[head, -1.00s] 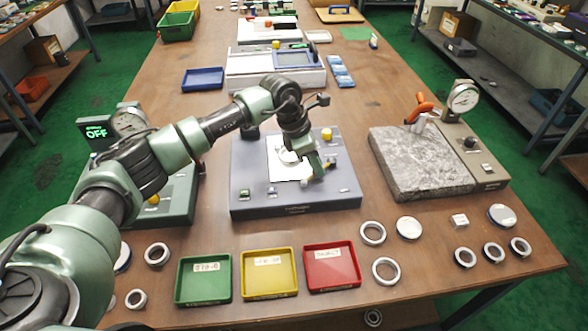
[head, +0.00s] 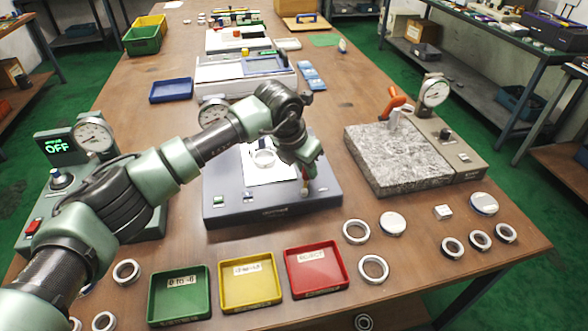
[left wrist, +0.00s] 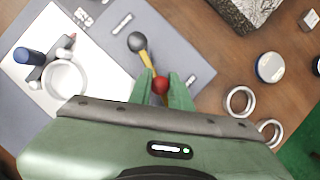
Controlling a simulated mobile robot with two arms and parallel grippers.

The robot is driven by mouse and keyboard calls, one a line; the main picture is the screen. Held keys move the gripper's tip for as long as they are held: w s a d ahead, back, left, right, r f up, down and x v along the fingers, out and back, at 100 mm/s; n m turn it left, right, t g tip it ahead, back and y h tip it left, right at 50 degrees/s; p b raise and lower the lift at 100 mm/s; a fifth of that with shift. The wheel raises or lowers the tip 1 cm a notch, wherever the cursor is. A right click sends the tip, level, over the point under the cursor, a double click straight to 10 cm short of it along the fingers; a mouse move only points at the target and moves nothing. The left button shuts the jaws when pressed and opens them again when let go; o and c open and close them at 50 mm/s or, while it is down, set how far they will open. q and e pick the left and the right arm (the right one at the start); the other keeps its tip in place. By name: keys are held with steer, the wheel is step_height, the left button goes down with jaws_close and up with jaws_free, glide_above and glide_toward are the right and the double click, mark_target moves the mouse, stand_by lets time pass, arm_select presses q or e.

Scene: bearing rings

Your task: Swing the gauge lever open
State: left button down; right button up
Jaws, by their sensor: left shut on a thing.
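The gauge fixture is a grey-blue base (head: 240,212) in the middle of the table, with a white plate (head: 262,176) and a dial (head: 213,112) at its back left. A metal ring (head: 264,158) sits on the plate; it also shows in the left wrist view (left wrist: 64,88). The gauge lever (left wrist: 148,62) is a short yellow bar with a dark ball at one end and a red knob (left wrist: 160,85) at the other. My left gripper (left wrist: 161,90) is shut on the red knob, over the right part of the base (head: 305,188). My right gripper is not in view.
Green (head: 180,312), yellow (head: 250,303) and red (head: 316,289) trays stand in front of the fixture. Several rings lie at the front right. A granite block (head: 395,178) with a dial stand is to the right. A box displaying OFF (head: 57,147) is at left.

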arm_select(q)
steer(key=shift+r, duration=0.1)
stand_by(0.3)
steer(key=c, duration=1.3)
jaws_free()
steer(key=shift+d, duration=0.1)
steer(key=b+v, duration=0.1)
steer(key=v, duration=0.6)
steer(key=shift+r, duration=0.3)
steer(key=shift+s, duration=0.15)
